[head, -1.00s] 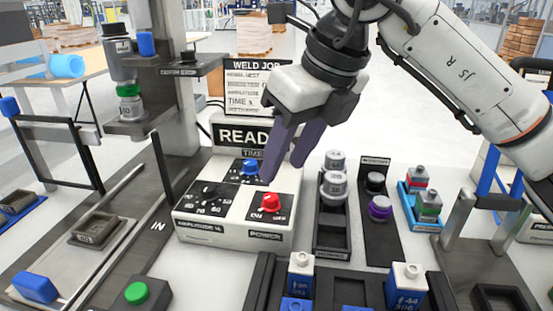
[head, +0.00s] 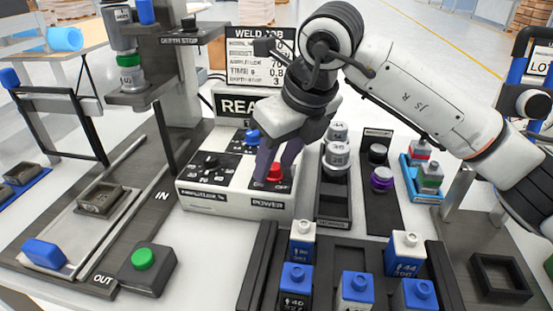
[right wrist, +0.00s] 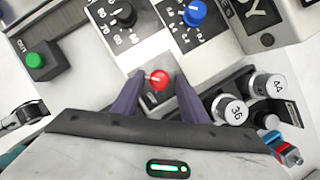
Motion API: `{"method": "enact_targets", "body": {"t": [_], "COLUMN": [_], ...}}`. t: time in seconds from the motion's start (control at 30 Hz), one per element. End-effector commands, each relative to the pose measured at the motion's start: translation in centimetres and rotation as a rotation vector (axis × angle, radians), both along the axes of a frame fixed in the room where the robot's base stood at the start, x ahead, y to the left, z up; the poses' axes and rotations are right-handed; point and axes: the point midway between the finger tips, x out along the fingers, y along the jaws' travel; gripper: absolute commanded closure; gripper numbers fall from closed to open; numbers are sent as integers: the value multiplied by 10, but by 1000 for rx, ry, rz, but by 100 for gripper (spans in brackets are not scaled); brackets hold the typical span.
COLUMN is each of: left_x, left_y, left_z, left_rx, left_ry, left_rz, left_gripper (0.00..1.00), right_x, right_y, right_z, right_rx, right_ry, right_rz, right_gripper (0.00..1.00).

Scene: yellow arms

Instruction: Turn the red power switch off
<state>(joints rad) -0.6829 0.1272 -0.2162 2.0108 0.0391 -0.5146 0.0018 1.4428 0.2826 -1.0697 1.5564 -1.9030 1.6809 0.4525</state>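The red power switch (head: 275,173) is a round knob on the sloped white panel box (head: 232,204), above the POWER label. In the right wrist view the red knob (right wrist: 158,79) has a pale pointer mark toward its left side. My right gripper (head: 273,180) is down at the knob with its purple fingers apart. In the right wrist view the gripper (right wrist: 159,84) has one finger on each side of the knob, with small visible gaps. The head view partly hides the knob behind the fingers. My left gripper is out of view.
A blue knob (head: 252,136) and a black knob (head: 211,160) share the panel close by. A green button (head: 143,258) stands front left. Silver weights (head: 337,157) stand right of the panel. A dark tray with blue-and-white blocks (head: 296,278) lies in front.

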Motion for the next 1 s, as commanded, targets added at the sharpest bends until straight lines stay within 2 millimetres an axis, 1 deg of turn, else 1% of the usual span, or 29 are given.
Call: {"method": "enact_targets", "body": {"t": [0.07, 0.1, 0.33, 0.67, 0.87, 1.0], "left_x": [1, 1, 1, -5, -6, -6], "left_y": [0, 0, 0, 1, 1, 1], "left_z": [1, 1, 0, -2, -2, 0], "left_rx": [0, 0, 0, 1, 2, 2], "left_ry": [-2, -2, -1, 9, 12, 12], "left_rz": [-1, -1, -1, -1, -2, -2], "left_gripper": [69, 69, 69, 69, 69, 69], "right_x": [0, 0, 0, 1, 1, 3], "right_y": [0, 0, 0, -1, -1, -2], "right_z": [0, 0, 0, 1, 1, 2], "right_rx": [0, 0, 0, 1, 1, 1], "right_ry": [0, 0, 0, -1, 1, 0], "right_rz": [0, 0, 0, 41, 152, 268], "right_gripper": [60, 62, 100, 100, 100, 100]}}
